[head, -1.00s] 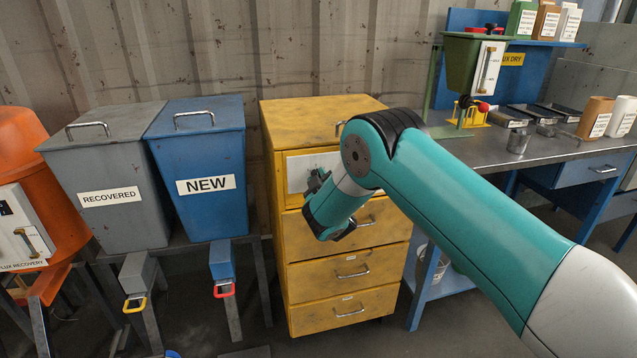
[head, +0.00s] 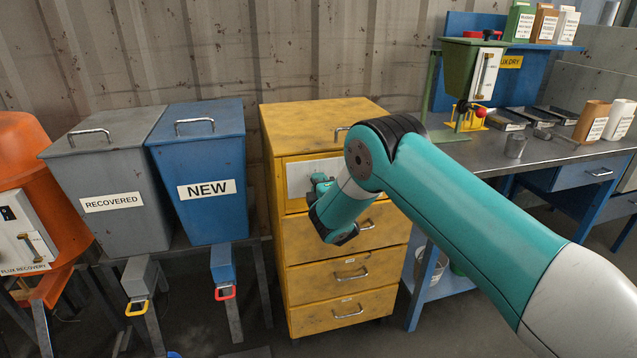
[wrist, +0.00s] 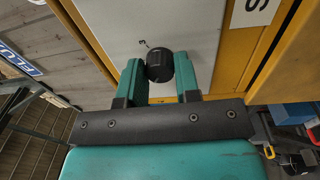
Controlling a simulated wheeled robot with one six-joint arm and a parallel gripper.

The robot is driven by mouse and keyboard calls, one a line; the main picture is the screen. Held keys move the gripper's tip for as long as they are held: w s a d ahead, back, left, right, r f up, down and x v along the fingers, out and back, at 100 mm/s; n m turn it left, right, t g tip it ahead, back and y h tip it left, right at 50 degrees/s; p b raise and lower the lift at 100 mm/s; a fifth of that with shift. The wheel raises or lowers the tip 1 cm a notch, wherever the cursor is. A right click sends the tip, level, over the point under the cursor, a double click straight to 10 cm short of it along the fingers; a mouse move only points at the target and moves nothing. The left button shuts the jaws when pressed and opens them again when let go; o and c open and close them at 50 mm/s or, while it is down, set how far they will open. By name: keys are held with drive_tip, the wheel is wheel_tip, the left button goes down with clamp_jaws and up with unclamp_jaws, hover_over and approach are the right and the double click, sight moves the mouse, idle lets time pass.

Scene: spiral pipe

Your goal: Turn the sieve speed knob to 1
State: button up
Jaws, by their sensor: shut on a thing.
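A black round knob (wrist: 159,66) sits on a pale grey panel (wrist: 120,22) in the wrist view, with a "3" printed beside it at the upper left. My gripper (wrist: 160,82) is shut on the knob, one teal finger on each side of it. In the head view, my gripper (head: 322,185) is at the pale panel (head: 303,178) on the upper front of the yellow cabinet (head: 330,118). My arm hides part of the panel there, and the knob is not visible in that view.
Grey "RECOVERED" (head: 105,180) and blue "NEW" (head: 205,165) bins stand left of the cabinet. A workbench (head: 470,150) with a green hopper (head: 465,65) stands to the right. The cabinet's lower drawers have protruding handles (head: 350,275).

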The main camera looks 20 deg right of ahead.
drive_tip(key=shift+n, duration=0.5)
drive_tip(key=o, duration=0.9)
drive_tip(key=s+b, duration=0.5)
drive_tip(key=b, duration=0.1)
drive_tip(key=s+b, duration=0.6)
drive_tip(key=s+f+b, duration=0.1)
drive_tip(key=s+b, duration=0.5)
drive_tip(key=b, duration=0.1)
drive_tip(key=shift+s+d, duration=0.15)
drive_tip(key=shift+d, duration=0.1)
